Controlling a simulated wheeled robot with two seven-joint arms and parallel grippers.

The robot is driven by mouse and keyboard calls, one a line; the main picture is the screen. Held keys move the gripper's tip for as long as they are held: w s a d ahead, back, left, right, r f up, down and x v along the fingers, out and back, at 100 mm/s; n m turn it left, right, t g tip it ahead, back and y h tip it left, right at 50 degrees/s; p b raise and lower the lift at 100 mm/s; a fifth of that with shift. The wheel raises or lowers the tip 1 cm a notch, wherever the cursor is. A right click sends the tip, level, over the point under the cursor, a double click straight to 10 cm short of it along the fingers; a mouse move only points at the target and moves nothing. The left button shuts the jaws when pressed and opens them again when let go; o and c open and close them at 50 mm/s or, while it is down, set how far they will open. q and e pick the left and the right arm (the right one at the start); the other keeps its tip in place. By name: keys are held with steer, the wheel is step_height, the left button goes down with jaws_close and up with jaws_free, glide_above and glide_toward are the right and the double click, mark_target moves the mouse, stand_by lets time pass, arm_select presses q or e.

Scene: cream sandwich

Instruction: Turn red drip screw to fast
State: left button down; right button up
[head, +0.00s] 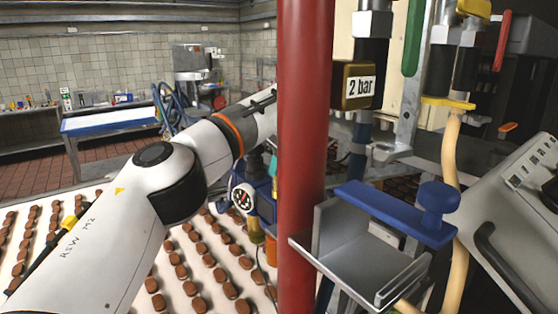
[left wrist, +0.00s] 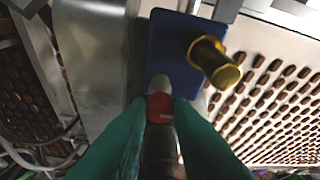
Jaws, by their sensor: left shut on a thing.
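In the left wrist view the green fingers of my left gripper (left wrist: 160,112) come up from below and close around a small red screw (left wrist: 159,108). A grey rounded tip shows just beyond the red part. The screw sits at the lower edge of a blue block (left wrist: 170,60), which has a brass fitting (left wrist: 214,62) sticking out. My right gripper is not in view.
The thick red post (head: 305,120) stands close in front. A metal bracket (head: 365,262) and a blue knobbed arm (head: 400,215) are to its right, below a "2 bar" box (head: 358,86). Rows of brown pieces lie on a white belt (head: 125,262).

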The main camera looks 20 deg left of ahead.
arm_select(q)
steer(key=shift+r, duration=0.1)
stand_by(0.4)
steer(key=c, duration=1.3)
jaws_free()
steer(key=shift+d, duration=0.1)
steer(key=shift+d+r, duration=0.1)
steer(key=shift+r, duration=0.25)
steer(key=p+v, duration=0.3)
steer(key=v, duration=0.8)
steer(key=shift+p, duration=0.3)
